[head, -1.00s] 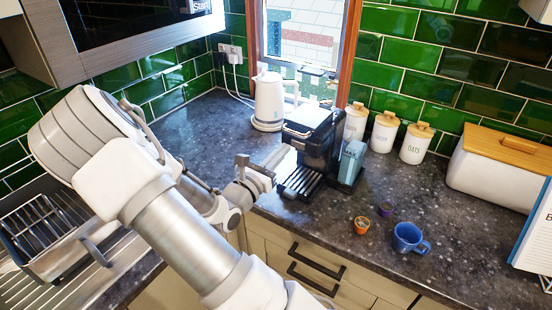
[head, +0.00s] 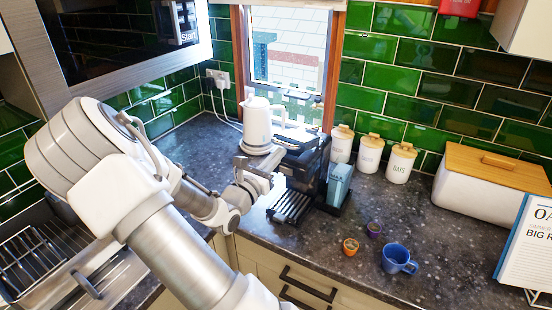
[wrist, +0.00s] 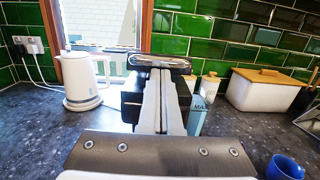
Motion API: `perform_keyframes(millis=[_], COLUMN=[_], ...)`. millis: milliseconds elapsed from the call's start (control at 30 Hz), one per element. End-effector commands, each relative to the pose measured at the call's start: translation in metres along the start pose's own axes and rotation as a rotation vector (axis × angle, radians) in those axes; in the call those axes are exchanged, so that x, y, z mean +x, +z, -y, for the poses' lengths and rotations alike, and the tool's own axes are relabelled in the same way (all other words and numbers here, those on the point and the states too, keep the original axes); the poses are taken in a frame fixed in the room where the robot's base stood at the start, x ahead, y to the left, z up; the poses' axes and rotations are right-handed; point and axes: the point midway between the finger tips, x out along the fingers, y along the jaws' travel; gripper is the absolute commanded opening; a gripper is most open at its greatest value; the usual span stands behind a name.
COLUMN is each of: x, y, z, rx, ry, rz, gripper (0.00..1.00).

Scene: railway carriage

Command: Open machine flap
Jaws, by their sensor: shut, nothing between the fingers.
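The black coffee machine (head: 311,172) stands upright on the dark worktop, with a ridged drip tray in front. Its flap (head: 298,138) is on top, looks closed, and has a silver edge. My gripper (head: 272,160) is at the machine's front left, near its top. In the wrist view my gripper (wrist: 163,75) is shut and empty, with its fingers together pointing at the machine (wrist: 131,103). A silver bar (wrist: 158,61), apparently the flap's front edge, lies across just beyond the fingertips. I cannot tell whether they touch. The fingers hide the machine's middle.
A white kettle (head: 258,125) stands behind and left. A blue carton (head: 339,184) stands right against the machine. White canisters (head: 370,153), a bread bin (head: 490,180), a blue mug (head: 397,258) and two pods (head: 350,246) are further right. Worktop between them is clear.

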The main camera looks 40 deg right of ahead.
Motion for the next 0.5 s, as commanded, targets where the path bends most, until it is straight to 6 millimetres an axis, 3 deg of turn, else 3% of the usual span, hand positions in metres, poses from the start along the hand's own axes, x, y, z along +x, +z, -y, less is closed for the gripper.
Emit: perform_keyframes(millis=[200,500], x=[0.009,0.018], y=[0.018,0.029], z=[0.0,0.0], rx=[0.001,0.0], ry=[-0.002,0.0], rz=[0.0,0.0], gripper=[0.0,0.0])
